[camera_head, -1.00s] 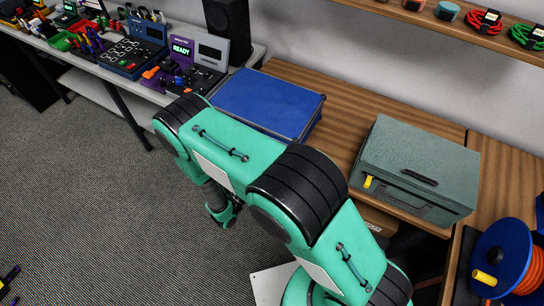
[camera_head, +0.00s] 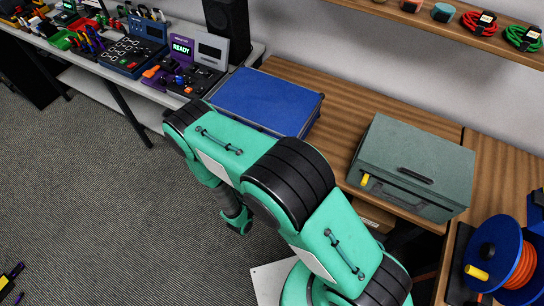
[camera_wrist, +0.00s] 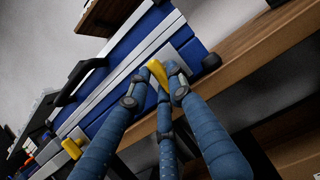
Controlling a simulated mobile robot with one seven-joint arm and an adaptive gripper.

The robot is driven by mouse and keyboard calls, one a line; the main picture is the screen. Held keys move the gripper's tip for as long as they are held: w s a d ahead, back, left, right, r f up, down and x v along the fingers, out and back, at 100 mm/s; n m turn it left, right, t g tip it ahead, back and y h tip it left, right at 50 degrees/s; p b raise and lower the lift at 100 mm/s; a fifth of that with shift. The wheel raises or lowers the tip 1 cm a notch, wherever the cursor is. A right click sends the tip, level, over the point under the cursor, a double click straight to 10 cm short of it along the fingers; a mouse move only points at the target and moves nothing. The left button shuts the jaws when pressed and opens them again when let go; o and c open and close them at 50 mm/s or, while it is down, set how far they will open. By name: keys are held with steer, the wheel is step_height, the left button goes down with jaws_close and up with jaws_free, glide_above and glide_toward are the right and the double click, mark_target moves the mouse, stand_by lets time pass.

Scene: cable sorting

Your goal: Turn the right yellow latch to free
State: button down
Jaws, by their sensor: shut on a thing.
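The blue case (camera_head: 262,103) lies on the wooden bench, and my arm covers its front side in the head view. In the wrist view the front of the blue case (camera_wrist: 115,62) runs at a slant, with a black handle. Its right yellow latch (camera_wrist: 157,72) sits between the tips of my gripper (camera_wrist: 160,76), which are closed against it. The fingertips partly hide the latch. The other yellow latch (camera_wrist: 71,148) is at the lower left, clear of the fingers. I cannot make out my fingertips in the head view.
A grey-green case (camera_head: 412,170) with a yellow latch stands to the right on the bench. A blue cable reel (camera_head: 494,252) is at the far right. In the wrist view the wooden bench edge (camera_wrist: 245,60) runs close beside the fingers.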

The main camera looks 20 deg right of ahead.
steer(key=c, duration=1.8)
jaws_free()
steer(key=shift+s+a+f, duration=0.1)
steer(key=shift+v, duration=5.85)
steer(key=shift+s, duration=0.1)
